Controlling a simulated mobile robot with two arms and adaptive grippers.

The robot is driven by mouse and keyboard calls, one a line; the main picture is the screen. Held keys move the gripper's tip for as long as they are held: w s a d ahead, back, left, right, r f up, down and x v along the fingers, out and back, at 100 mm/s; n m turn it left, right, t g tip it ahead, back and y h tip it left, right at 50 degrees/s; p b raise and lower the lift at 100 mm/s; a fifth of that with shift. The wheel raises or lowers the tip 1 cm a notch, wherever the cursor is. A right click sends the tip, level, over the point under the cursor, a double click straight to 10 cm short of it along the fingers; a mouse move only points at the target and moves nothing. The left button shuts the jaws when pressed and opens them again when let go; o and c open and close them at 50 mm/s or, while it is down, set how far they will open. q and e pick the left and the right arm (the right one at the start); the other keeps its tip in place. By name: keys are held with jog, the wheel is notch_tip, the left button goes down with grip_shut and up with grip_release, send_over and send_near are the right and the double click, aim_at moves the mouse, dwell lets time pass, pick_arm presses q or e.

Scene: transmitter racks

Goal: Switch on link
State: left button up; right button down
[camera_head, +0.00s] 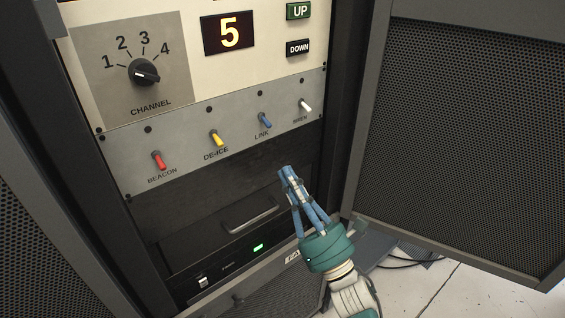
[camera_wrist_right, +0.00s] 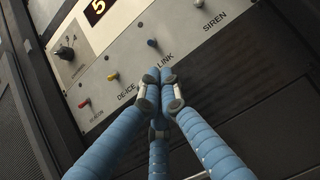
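The blue LINK toggle switch (camera_head: 265,120) sits on the grey switch panel (camera_head: 185,165), between the yellow DE-ICE switch (camera_head: 216,138) and the white SIREN switch (camera_head: 304,106). The LINK switch also shows in the right wrist view (camera_wrist_right: 153,43), just beyond the fingertips. My right gripper (camera_head: 287,174) has its blue fingers drawn together with nothing between them. It is below and a little right of the LINK switch, apart from it in the head view. In the right wrist view the fingertips (camera_wrist_right: 160,76) meet below the LINK label. My left gripper is not in view.
A red BEACON switch (camera_head: 158,161) is at the panel's left. Above are the channel knob (camera_head: 143,72), a display reading 5 (camera_head: 229,32), and UP (camera_head: 298,11) and DOWN (camera_head: 297,47) buttons. A drawer handle (camera_head: 249,214) is below. An open mesh door (camera_head: 465,130) stands at right.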

aim_at(262, 126)
jog(key=p+x, duration=0.2)
jog(key=x, duration=0.5)
jog(key=shift+w+a+r, duration=0.1)
jog(key=shift+w+r, duration=0.05)
jog(key=shift+w, duration=0.05)
jog(key=shift+w+a+r+p, duration=0.3)
jog(key=shift+w+p, duration=0.05)
jog(key=shift+w, duration=0.1)
jog(key=shift+r+p, duration=0.2)
jog(key=shift+p, duration=0.45)
jog(key=shift+s+d+r+g+h+p, duration=0.25)
jog(key=shift+g+h+p, duration=0.35)
jog(key=shift+p, duration=1.1)
jog(key=shift+s+d+r+g+h+p, duration=0.25)
jog(key=shift+g+p, duration=0.55)
jog(key=shift+p, duration=0.9)
jog(key=shift+s+f, duration=0.1)
jog(key=shift+s+r+p, duration=0.15)
jog(key=shift+r+p, duration=0.15)
jog(key=shift+p, duration=0.05)
jog(key=shift+s+d+r, duration=0.1)
jog(key=shift+d+r, duration=0.05)
jog(key=shift+s+d+r, duration=0.1)
jog(key=shift+s+r, duration=0.1)
jog(key=shift+r, duration=0.25)
